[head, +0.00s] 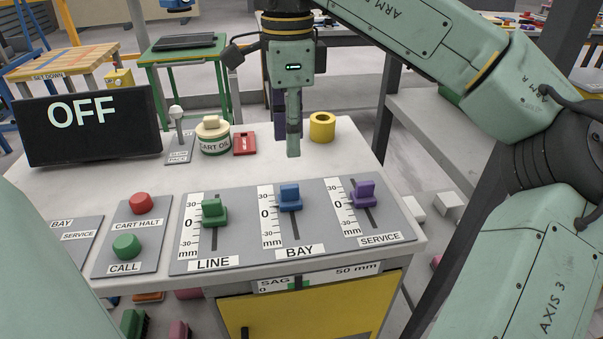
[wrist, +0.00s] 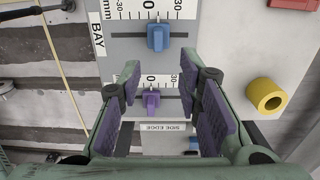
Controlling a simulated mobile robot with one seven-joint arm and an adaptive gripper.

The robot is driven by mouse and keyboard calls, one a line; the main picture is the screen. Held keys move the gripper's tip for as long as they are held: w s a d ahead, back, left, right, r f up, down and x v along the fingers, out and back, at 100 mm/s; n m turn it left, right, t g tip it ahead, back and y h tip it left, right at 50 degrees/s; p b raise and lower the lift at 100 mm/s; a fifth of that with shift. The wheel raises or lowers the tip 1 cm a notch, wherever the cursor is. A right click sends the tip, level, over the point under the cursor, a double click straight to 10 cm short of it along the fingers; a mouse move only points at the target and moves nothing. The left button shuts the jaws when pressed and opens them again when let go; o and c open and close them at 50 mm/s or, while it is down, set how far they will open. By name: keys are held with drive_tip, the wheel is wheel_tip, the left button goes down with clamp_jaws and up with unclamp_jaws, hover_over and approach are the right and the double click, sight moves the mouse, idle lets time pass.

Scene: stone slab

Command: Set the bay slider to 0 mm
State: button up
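The bay slider has a blue knob (head: 290,197) on a dark slot above the BAY label (head: 299,252). In the head view the knob shows slightly up from the 0 on its white scale (head: 266,218). In the wrist view the blue knob (wrist: 158,38) stands near the slot's middle, by the 0; I cannot read its exact millimetres. My gripper (head: 292,152) points down above the table, behind the slider panel, apart from the blue knob. In the wrist view my gripper (wrist: 165,105) has its fingers spread, with nothing held between them.
A green LINE knob (head: 214,212) stands left of the blue one, a purple SERVICE knob (head: 364,193) right. A yellow ring (head: 322,127), red block (head: 244,144) and oil tin (head: 212,136) stand behind the panel. A black display (head: 92,126) reads OFF. A red button (head: 141,203) is at left.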

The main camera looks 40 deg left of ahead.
sight(289, 186)
drive_tip(key=f, duration=1)
drive_tip(key=shift+s+p, duration=0.35)
drive_tip(key=shift+c, duration=0.2)
clamp_jaws()
